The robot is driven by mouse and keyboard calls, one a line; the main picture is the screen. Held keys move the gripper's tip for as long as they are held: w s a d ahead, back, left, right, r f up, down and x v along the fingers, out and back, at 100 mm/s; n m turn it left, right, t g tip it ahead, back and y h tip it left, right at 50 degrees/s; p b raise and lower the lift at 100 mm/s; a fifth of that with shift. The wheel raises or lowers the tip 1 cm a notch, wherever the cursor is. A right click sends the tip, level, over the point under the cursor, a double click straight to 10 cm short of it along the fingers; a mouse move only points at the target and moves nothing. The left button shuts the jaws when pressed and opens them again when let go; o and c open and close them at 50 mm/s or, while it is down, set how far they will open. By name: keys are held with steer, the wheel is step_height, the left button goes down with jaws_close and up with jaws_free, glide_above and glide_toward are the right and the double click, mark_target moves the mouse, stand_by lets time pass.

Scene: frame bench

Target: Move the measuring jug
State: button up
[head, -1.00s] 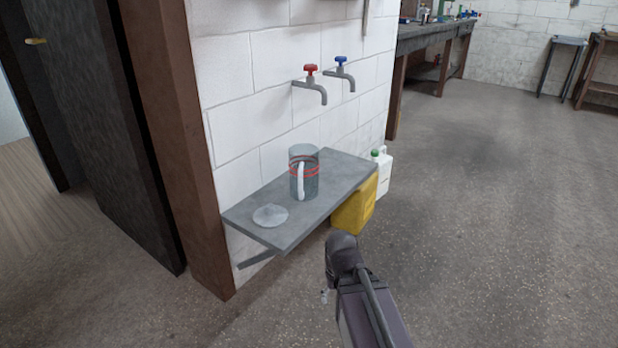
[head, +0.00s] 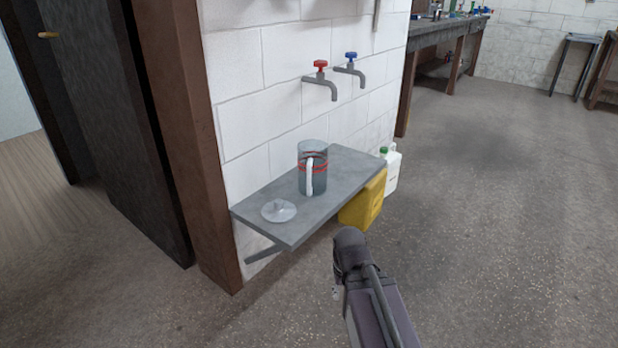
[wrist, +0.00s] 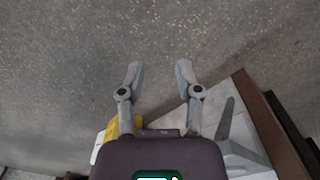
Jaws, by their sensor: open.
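The measuring jug (head: 318,178) stands upright on a grey wall shelf (head: 345,190) in the head view. It is grey and see-through with red bands, and its white handle faces me. A round clear lid with a knob (head: 279,211) lies on the shelf to the left of the jug. In the wrist view my gripper (wrist: 157,72) is open and empty, its two fingers apart above the concrete floor. In the head view my arm is low, in front of the shelf and to its right, clear of the jug. The jug cannot be made out in the wrist view.
A red-handled tap (head: 321,80) and a blue-handled tap (head: 351,68) stick out above the shelf. A yellow canister (head: 362,203) and a white bottle (head: 391,172) stand below it. A brown post (head: 190,140) flanks the shelf's left. The floor at right is clear.

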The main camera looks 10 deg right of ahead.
steer(key=shift+r+p, duration=0.3)
steer(key=shift+r, duration=0.1)
jaws_close()
step_height(320, 180, up, 11)
steer(key=p, duration=1)
steer(key=shift+p, duration=0.35)
steer(key=shift+s+f, duration=0.15)
steer(key=shift+f, duration=0.05)
